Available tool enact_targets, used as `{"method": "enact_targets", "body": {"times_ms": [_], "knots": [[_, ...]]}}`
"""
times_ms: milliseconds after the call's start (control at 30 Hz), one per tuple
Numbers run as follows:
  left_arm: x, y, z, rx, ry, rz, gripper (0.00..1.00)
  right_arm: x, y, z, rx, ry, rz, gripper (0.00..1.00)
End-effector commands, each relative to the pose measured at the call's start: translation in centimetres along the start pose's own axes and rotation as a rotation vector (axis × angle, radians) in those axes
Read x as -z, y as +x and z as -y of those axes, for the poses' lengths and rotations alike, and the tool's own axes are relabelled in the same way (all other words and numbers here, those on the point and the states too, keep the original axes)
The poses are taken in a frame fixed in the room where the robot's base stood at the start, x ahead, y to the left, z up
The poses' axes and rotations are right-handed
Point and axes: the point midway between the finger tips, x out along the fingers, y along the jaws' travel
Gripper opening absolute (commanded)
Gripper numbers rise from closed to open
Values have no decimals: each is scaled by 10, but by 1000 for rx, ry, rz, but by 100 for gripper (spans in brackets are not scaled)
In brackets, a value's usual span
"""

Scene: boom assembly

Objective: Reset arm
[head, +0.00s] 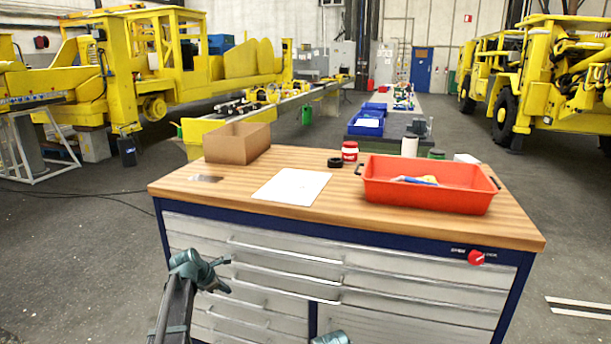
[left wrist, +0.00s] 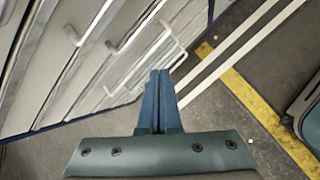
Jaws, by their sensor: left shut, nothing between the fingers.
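My left gripper (head: 222,277) is in front of the drawer fronts of the workbench (head: 270,275), below the wooden top, and holds nothing. In the left wrist view its two blue fingers (left wrist: 158,76) lie together, shut, with drawer handles to the left and the floor to the right beyond them. A small teal part of my own arm shows at the bottom edge of the head view. My right gripper's fingers are not in sight.
On the wooden top are an open cardboard box (head: 237,144), a white sheet (head: 291,187), a red-and-white can (head: 350,151), a black ring (head: 342,163) and a red tray (head: 425,197) with small items. Yellow machines stand behind. Floor left of the bench is mostly clear.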

Motion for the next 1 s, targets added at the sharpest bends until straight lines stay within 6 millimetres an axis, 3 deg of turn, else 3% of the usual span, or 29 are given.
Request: {"method": "enact_targets", "body": {"times_ms": [33, 200, 300, 400, 500, 833, 900, 1000], "knots": [[-14, -2, 47, 49, 169, -22, 0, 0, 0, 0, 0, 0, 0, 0], [-41, -8, 168, 230, 780, -75, 0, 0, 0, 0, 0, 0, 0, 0], [-45, -20, 235, 349, 1141, -83, 0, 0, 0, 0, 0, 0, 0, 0], [-42, -36, 292, 468, 1474, -72, 0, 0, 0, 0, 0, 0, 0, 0], [-35, -52, 334, 576, 1746, -50, 0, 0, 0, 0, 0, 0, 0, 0], [-4, -101, 422, 875, 2383, 68, 0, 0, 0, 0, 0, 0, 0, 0], [-18, -117, 410, 875, 2381, 68, 0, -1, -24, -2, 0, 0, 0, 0], [-28, -133, 404, 872, 2378, 67, 0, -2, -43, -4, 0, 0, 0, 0]]}}
